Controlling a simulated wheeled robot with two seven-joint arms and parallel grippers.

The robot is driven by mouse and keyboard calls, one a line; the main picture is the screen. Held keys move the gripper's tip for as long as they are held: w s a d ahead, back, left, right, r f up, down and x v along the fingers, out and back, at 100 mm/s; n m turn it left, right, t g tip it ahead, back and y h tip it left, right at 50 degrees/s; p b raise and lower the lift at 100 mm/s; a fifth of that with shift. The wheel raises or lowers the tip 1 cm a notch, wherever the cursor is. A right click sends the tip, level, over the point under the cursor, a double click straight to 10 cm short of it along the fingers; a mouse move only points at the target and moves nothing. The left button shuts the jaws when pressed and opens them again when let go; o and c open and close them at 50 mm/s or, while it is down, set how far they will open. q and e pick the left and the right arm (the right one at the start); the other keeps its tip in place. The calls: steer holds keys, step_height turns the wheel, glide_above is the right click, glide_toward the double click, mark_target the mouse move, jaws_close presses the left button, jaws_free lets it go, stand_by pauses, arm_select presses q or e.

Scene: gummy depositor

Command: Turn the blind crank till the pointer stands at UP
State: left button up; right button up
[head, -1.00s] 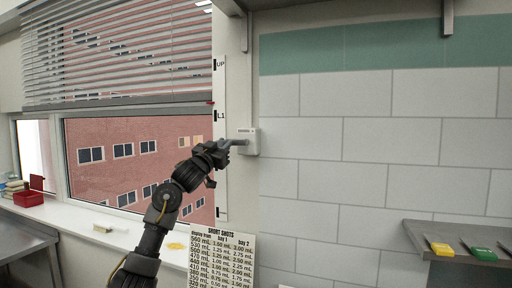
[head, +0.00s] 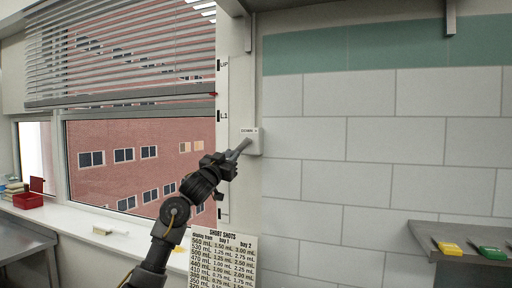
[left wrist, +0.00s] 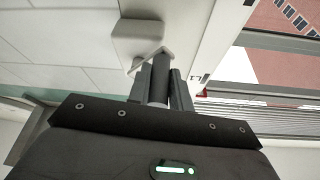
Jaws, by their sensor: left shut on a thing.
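The white crank box (head: 250,142) is on the wall strip right of the window. In the left wrist view the crank's dark grey handle (left wrist: 160,78) sits between the two fingers, with its pale arm (left wrist: 138,66) reaching to the box. My left gripper (head: 241,149) is shut on this handle, which points down and left from the box. The scale strip (head: 222,150) has UP at the top and L1 below. The red pointer (head: 214,95) at the right end of the blind's bottom rail stands between them, nearer L1. The blind (head: 120,55) hangs partly lowered. My right gripper is out of view.
A printed SHORT SHOTS chart (head: 222,262) hangs below the crank. The window sill (head: 75,228) holds a red box (head: 30,200) at the left. A grey shelf (head: 460,230) with yellow and green items is at the lower right. The tiled wall between is clear.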

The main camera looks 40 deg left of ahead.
arm_select(q)
steer(key=shift+o, duration=0.2)
steer(key=shift+d+r, duration=0.15)
steer(key=shift+d, duration=0.15)
steer(key=shift+w+d+f, duration=0.15)
steer(key=shift+d+f, duration=0.05)
steer(key=shift+d, duration=0.3)
steer(key=shift+w+d+f, duration=0.1)
steer(key=shift+w+d, duration=0.15)
steer(key=shift+d, duration=0.45)
steer(key=shift+c, duration=0.2)
steer(key=shift+o, duration=0.2)
steer(key=shift+w+d+r, duration=0.15)
steer(key=shift+d+r, duration=0.05)
steer(key=shift+d, duration=0.2)
steer(key=shift+w+d, duration=0.15)
steer(key=shift+d, duration=0.3)
steer(key=shift+c, duration=0.2)
steer(key=shift+w+d, duration=0.2)
steer(key=shift+d, duration=0.35)
steer(key=shift+o, duration=0.2)
steer(key=shift+w+d+r, duration=0.2)
steer(key=shift+d+r, duration=0.05)
steer(key=shift+d, duration=0.4)
steer(key=shift+w+d, duration=0.15)
steer(key=shift+d, duration=0.2)
steer(key=shift+c, duration=0.2)
